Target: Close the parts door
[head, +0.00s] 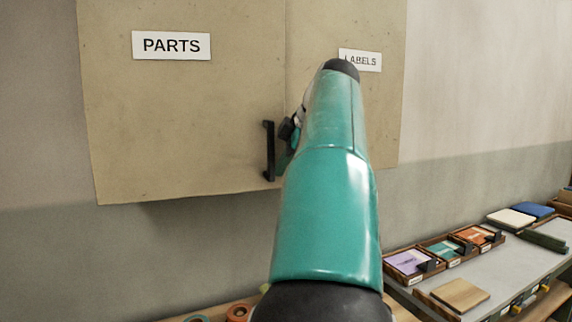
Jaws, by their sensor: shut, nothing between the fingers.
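The parts door (185,110) is a tan panel with a white PARTS sign, on the wall at the upper left. It looks flush with the labels door (385,110) on its right, with a thin seam between them. Its black vertical handle (268,150) is near the lower right corner. My teal arm rises through the middle and covers part of the labels door and its sign. My gripper (287,129) shows only in part, just right of the handle. It is shut and empty. I cannot tell whether it touches the handle or door.
A grey table (510,270) at the lower right holds wooden trays (452,250) with coloured cards, a wooden block (460,294) and pads (533,210). A wooden surface with rolls (238,311) is at the bottom. The wall left of the doors is bare.

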